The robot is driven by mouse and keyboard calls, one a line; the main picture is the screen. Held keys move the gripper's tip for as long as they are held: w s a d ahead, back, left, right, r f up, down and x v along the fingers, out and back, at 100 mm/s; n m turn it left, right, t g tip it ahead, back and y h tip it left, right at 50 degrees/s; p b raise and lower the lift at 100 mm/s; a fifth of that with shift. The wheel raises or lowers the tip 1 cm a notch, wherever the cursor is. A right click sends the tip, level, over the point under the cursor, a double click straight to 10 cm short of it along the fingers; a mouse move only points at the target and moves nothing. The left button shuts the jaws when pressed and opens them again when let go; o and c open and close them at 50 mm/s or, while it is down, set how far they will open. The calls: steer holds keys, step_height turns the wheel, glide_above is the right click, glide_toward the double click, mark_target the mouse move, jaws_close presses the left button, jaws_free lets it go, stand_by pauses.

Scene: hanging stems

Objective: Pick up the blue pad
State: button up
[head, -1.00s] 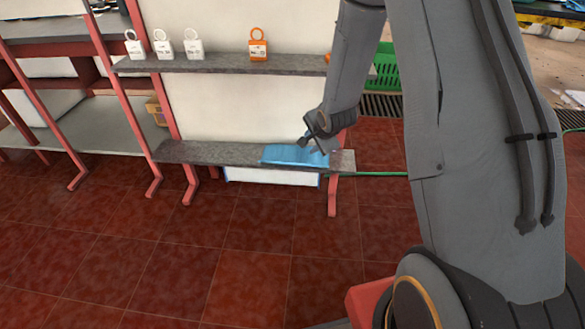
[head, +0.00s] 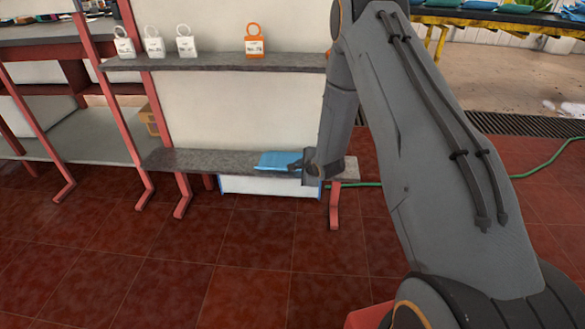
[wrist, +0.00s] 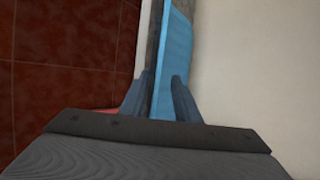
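The blue pad (head: 278,160) lies flat on the right part of the lower grey shelf (head: 205,161). In the wrist view the pad (wrist: 174,50) runs up and away from between the two fingers. My gripper (wrist: 161,78) is open, with one finger on each side of the pad's near part. A strip of the shelf shows between the left finger and the pad. In the head view my gripper (head: 298,165) is at the pad's right end, and my wrist hides that end. I cannot tell whether the fingers touch the pad.
An upper shelf (head: 215,62) above holds white tags (head: 154,41) and an orange tag (head: 254,40). A white panel stands behind the shelves. Red posts (head: 334,205) support the rack. The red tiled floor (head: 200,260) in front is clear.

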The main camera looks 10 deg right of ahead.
steer(key=b+x, duration=0.1)
steer(key=x, duration=0.3)
steer(key=shift+f, duration=0.2)
